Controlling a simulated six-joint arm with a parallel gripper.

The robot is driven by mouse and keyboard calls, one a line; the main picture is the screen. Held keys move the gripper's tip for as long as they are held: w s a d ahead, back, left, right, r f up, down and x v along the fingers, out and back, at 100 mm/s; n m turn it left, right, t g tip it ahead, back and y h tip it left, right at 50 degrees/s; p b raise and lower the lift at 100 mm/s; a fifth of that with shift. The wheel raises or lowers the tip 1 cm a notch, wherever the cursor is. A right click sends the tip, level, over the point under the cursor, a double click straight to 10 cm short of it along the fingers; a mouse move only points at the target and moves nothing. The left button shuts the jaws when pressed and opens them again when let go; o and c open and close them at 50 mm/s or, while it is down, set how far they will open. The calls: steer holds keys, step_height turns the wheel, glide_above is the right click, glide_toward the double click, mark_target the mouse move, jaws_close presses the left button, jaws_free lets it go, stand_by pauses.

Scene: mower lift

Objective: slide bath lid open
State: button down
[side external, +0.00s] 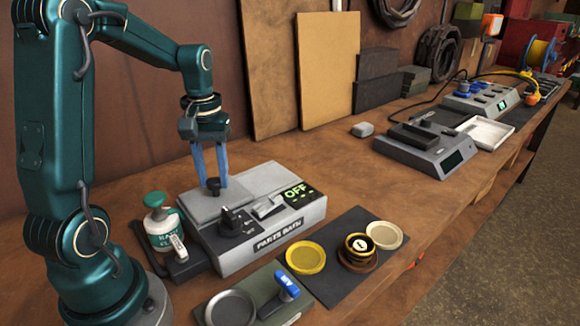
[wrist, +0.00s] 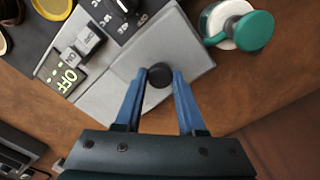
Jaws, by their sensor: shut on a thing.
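The grey parts bath (side external: 270,233) stands on the bench, with "PARTS BATH" on its front and a green "OFF" display. Its flat grey lid (side external: 203,206) has a round black knob (side external: 214,186) standing on it. A second flat grey section of the top shows to the right of the lid. My gripper (side external: 212,183) points down with its blue fingers on either side of the knob. In the wrist view the knob (wrist: 159,75) sits between the fingertips, and my gripper (wrist: 160,78) is shut on it.
A white and green bottle (side external: 161,225) stands close to the bath's left side. A dark mat (side external: 340,285) with a yellow dish (side external: 306,258) and other small parts lies in front. A scale (side external: 425,150) stands farther right. Bare bench lies between bath and scale.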

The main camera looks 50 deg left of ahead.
steer(key=shift+w, duration=5.4)
steer(key=c, duration=0.5)
jaws_free()
steer(key=shift+r, duration=2.6)
